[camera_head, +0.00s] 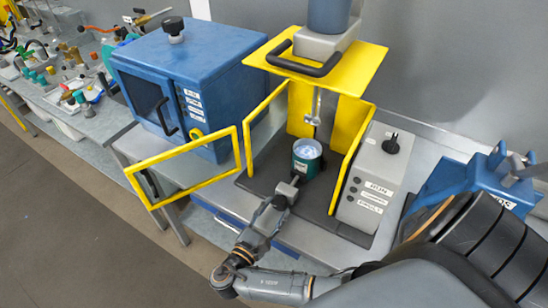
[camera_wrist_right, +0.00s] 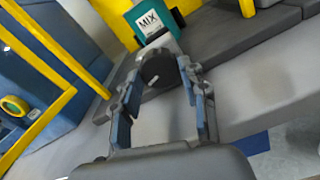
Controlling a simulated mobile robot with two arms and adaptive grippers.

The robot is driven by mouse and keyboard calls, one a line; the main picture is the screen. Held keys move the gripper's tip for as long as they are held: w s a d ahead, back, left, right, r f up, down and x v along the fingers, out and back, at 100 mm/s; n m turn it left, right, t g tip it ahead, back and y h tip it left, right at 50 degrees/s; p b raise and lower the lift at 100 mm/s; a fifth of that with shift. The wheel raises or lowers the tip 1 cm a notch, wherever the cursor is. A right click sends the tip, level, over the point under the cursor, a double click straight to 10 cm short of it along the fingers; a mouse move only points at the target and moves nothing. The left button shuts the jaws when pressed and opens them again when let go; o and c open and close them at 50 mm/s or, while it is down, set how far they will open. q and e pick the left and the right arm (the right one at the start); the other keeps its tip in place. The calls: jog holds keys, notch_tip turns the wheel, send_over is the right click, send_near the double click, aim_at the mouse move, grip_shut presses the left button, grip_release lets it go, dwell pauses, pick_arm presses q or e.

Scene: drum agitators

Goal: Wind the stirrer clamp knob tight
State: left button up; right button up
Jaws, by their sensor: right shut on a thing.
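The black clamp knob (camera_wrist_right: 158,68), with a white mark on its face, sits on a light grey block in front of the teal can (camera_wrist_right: 150,20) labelled MIX. My right gripper (camera_wrist_right: 162,74) has its two fingers on either side of the knob and is shut on it. In the head view the right gripper (camera_head: 287,190) is low at the front of the stirrer, just before the can (camera_head: 307,165), and hides the knob. The can stands upright on the dark base, below the stirrer shaft (camera_head: 316,110). My left gripper is not in view.
A yellow door frame (camera_head: 150,164) swings open to the left. Yellow side guards and a grey control box (camera_head: 375,180) flank the base. A blue oven (camera_head: 190,75) stands to the left, and a blue device (camera_head: 465,185) to the right.

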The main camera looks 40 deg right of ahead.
jog(key=shift+m, duration=1.1)
jog(key=o, duration=1.1)
jog(key=shift+o, duration=0.2)
jog(key=v, duration=1.2)
jog(key=shift+f, duration=0.1)
